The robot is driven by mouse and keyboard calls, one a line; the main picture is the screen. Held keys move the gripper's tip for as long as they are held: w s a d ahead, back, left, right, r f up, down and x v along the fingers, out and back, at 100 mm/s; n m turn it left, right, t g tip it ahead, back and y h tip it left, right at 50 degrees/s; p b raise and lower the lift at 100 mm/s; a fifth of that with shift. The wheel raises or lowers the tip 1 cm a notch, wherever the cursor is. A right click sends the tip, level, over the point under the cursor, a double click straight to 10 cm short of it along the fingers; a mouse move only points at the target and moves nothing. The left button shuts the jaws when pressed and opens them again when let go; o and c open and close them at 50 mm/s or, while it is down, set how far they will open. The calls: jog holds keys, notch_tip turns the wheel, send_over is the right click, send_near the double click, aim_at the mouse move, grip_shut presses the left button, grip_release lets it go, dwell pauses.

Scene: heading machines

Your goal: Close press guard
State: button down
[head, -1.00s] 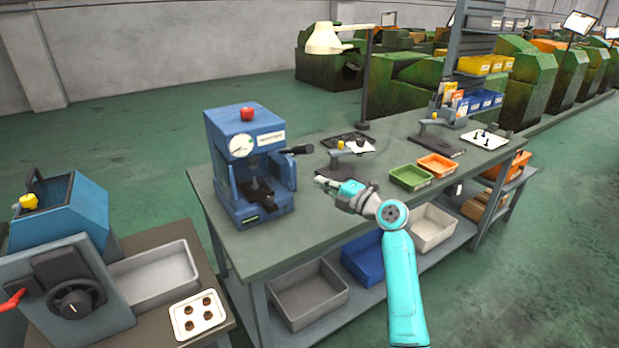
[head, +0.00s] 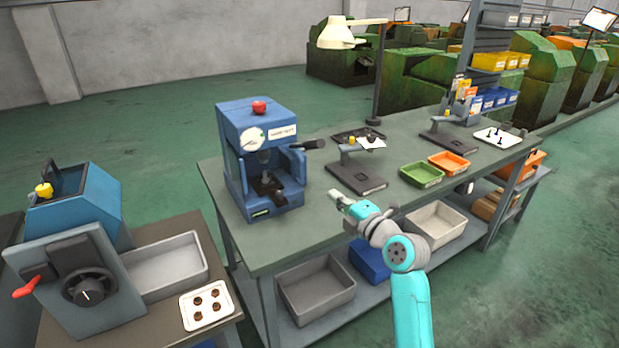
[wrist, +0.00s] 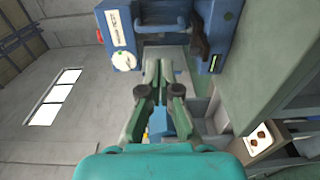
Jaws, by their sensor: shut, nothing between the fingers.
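The blue press (head: 243,117) stands at the left end of the workbench, with a round gauge and a red button on top. Its front opening shows a dark die area (head: 266,186). A blue panel, seemingly the guard (head: 292,166), stands at the right of the opening, leaving the front uncovered; a black handle (head: 314,144) sticks out to the right near its top. My gripper (head: 338,197) is shut and empty, right of and in front of the press, apart from it. In the wrist view, the shut fingertips (wrist: 166,62) point toward the press (wrist: 122,35).
Right of the press is a small stand on a dark base (head: 357,176). Green (head: 421,175) and orange (head: 449,164) trays lie farther right. A blue machine (head: 75,212) stands at the left. The bench top before the press is clear.

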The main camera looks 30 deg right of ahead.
aim_at(303, 173)
jog(key=w, duration=1.2)
jog(key=shift+w+a+f, duration=0.1)
jog(key=shift+a, duration=0.3)
jog(key=w, duration=0.1)
jog(key=w+d, duration=0.1)
jog(key=shift+w+d, duration=0.1)
jog(key=shift+w, duration=0.25)
jog(key=shift+s, duration=0.1)
jog(key=s, duration=1.2)
jog(key=shift+d, duration=0.4)
